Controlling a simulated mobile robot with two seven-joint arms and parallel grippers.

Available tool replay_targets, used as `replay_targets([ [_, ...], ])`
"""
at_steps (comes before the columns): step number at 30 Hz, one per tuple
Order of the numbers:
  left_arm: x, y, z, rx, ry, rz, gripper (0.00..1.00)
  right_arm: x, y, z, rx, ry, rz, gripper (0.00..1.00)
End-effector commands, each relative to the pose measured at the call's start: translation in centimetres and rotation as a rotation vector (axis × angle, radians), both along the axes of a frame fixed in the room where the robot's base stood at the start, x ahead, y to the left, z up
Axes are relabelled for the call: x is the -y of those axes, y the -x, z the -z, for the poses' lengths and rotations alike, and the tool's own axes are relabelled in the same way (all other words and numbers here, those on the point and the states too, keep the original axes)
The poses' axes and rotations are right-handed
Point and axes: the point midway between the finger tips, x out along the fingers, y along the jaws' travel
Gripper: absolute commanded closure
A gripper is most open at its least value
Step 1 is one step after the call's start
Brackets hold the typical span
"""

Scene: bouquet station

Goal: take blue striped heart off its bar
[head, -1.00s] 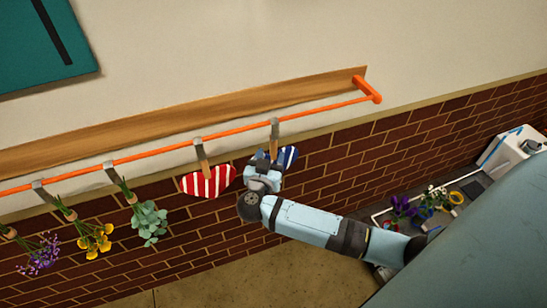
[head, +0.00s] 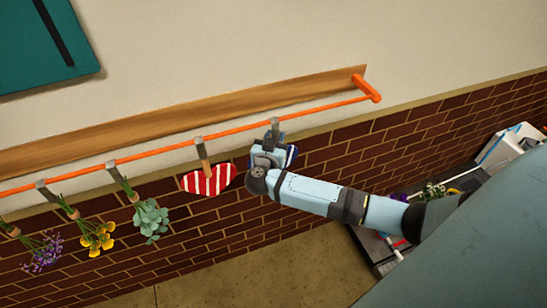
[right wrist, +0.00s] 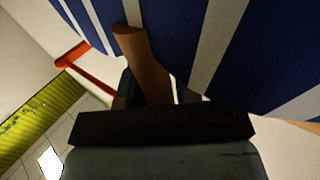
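The blue striped heart (head: 291,155) hangs near the right end of the orange bar (head: 235,130), mostly hidden behind my right gripper (head: 272,138) in the head view. In the right wrist view its blue and white striped face (right wrist: 185,45) fills the top, very close. Its wooden stick (right wrist: 148,68) runs down between the two dark fingers of my right gripper (right wrist: 155,92). I cannot tell whether the fingers press on the stick. A grey clip (head: 275,125) still joins the heart's stick to the bar. My left gripper is not in view.
A red striped heart (head: 209,181) hangs just left of my right gripper. Green leaves (head: 151,218), yellow flowers (head: 97,238) and purple flowers (head: 43,254) hang farther left. A wooden board (head: 180,118) backs the bar. A tray area with flowers (head: 432,190) is at right.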

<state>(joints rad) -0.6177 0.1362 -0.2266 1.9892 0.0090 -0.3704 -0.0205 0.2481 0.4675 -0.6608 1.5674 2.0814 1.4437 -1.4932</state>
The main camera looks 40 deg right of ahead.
Motion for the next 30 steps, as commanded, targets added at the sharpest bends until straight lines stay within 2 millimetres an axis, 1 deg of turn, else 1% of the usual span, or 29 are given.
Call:
replay_targets([
  [1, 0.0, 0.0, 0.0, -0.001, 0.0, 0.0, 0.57, 0.0, 0.0, 0.0, 0.0, 0.0, 0.0, 0.82],
  [2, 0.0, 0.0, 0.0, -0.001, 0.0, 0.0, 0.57, 0.0, 0.0, 0.0, 0.0, 0.0, 0.0, 0.89],
  [3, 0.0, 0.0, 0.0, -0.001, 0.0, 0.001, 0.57, 0.0, 0.0, 0.0, 0.0, 0.0, 0.0, 0.98],
  [4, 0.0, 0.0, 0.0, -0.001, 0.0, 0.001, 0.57, 0.0, 0.0, 0.0, 0.0, 0.0, 0.0, 1.0],
  [12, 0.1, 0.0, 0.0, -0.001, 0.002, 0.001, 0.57, 0.0, 0.0, 0.0, 0.0, 0.0, 0.0, 1.0],
  [16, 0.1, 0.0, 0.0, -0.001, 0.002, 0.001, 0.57, -0.1, 0.0, -0.5, 0.002, -0.001, 0.0, 1.0],
  [20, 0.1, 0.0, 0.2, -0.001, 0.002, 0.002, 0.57, 0.0, 0.0, -1.6, 0.002, -0.002, 0.0, 1.0],
  [24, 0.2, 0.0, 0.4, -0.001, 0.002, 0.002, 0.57, -0.1, 0.0, -3.6, 0.005, -0.004, 0.0, 1.0],
  [29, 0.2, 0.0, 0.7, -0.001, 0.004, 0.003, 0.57, -2.7, 2.2, -3.3, 0.0, -0.005, -0.001, 1.0],
  [30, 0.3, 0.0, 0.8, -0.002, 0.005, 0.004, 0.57, -3.5, 2.9, -3.2, -0.002, -0.005, -0.002, 1.0],
])
